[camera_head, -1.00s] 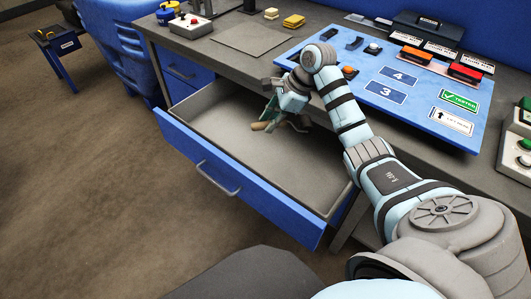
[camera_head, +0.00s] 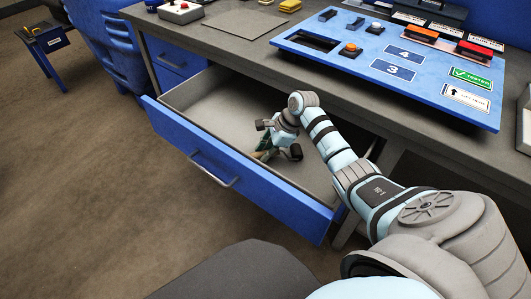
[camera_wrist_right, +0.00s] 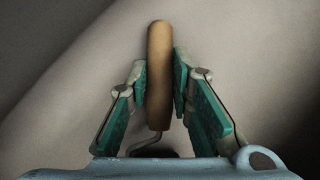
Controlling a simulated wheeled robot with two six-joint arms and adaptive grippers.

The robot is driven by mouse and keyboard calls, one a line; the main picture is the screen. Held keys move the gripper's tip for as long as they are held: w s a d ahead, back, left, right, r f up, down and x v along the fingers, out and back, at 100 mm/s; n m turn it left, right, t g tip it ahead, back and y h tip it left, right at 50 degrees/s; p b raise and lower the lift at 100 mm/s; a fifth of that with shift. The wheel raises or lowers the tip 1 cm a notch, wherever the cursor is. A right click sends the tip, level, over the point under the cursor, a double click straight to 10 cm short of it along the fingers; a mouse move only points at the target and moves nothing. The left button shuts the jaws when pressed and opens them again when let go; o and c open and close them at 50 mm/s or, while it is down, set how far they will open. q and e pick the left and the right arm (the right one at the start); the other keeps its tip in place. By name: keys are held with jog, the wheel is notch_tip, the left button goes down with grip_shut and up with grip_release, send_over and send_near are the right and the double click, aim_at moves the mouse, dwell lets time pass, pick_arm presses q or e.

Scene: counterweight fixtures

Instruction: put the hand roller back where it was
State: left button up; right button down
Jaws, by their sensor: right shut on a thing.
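The hand roller shows by its tan wooden handle (camera_wrist_right: 158,75) and a bent wire at the handle's lower end in the right wrist view. Its roller end is hidden behind the gripper's body. My right gripper (camera_head: 266,150) is shut on the handle, one green finger pad on each side. In the head view the gripper is inside the open blue drawer (camera_head: 190,150), over its grey floor. The tan handle is only a small patch there, and I cannot tell whether it touches the floor. My left gripper is not in view.
The drawer's front panel and side walls surround my right gripper, and the workbench edge overhangs behind it. A blue panel (camera_head: 345,62) with switches and labels lies on the bench. The visible drawer floor is otherwise bare.

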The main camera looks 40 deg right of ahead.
aim_at(281, 161)
jog(key=c, duration=1.4)
grip_release()
jog(key=shift+c, duration=0.2)
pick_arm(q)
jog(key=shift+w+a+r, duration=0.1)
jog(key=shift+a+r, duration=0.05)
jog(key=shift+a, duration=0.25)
pick_arm(e)
jog(key=shift+d+r+p, duration=0.1)
jog(key=shift+r+p, duration=0.25)
jog(key=shift+r, duration=0.05)
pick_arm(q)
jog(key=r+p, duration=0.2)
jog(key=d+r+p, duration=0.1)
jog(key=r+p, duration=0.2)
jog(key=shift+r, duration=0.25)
pick_arm(e)
jog(key=v, duration=1.1)
jog(key=shift+r, duration=0.2)
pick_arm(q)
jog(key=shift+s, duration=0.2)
